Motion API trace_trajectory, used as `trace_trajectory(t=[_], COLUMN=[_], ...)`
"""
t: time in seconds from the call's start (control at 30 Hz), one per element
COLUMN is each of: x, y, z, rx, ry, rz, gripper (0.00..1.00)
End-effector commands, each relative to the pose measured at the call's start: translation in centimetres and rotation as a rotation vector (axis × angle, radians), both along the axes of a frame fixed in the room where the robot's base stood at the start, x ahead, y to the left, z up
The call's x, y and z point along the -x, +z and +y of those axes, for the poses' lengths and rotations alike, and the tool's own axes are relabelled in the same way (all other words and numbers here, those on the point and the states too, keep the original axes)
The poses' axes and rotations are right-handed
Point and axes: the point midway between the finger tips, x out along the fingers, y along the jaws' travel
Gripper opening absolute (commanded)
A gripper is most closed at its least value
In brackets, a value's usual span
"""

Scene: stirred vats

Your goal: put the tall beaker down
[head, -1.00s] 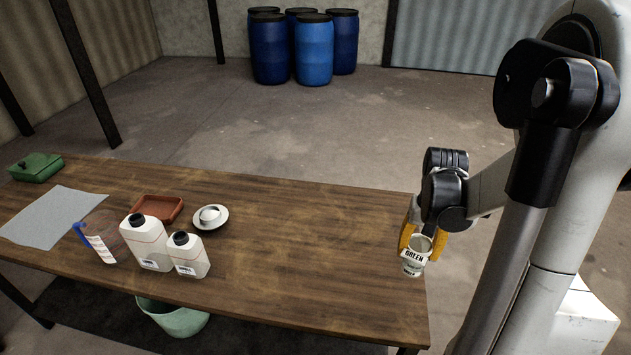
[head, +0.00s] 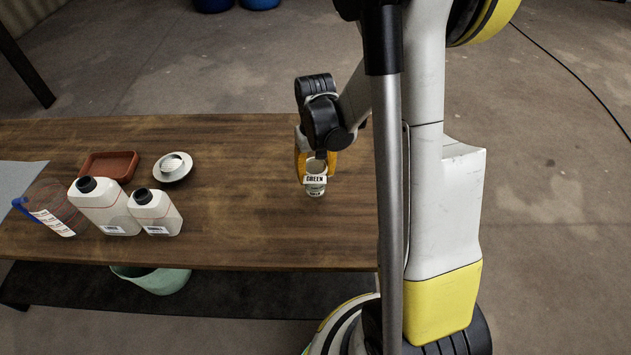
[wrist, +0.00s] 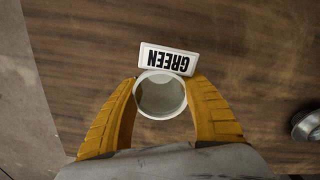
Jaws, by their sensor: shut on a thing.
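The tall beaker (head: 316,184) is a small pale vessel with a white label reading GREEN. It is upright at the right part of the wooden table (head: 230,220). My gripper (head: 316,166) has its yellow fingers closed around it from behind. In the wrist view the beaker's round open mouth (wrist: 160,96) sits between the two yellow fingers of my gripper (wrist: 160,100), with the label on its far side. I cannot tell whether its base touches the table top.
Two white bottles with black caps (head: 104,205) (head: 156,212), a clear jug with a blue handle (head: 50,208), a brown tray (head: 108,166) and a white dish on a saucer (head: 172,167) stand to the left. A green tub (head: 152,279) is below. Table around the beaker is clear.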

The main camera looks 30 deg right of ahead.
Motion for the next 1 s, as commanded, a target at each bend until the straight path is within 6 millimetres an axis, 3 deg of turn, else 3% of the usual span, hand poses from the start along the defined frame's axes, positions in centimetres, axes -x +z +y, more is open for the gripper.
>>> trace_trajectory(t=[0.1, 0.17, 0.53, 0.57, 0.6, 1.0], x=[0.0, 0.0, 0.0, 0.0, 0.0, 0.0], y=[-2.4, -3.0, -3.4, -3.3, -3.2, -2.6], z=[0.0, 0.0, 0.0, 0.0, 0.0, 0.0], rx=[0.0, 0.0, 0.0, 0.0, 0.0, 0.0], ry=[0.0, 0.0, 0.0, 0.0, 0.0, 0.0], rz=[0.0, 0.0, 0.0, 0.0, 0.0, 0.0], gripper=[0.19, 0.19, 0.19, 0.55, 0.67, 0.7])
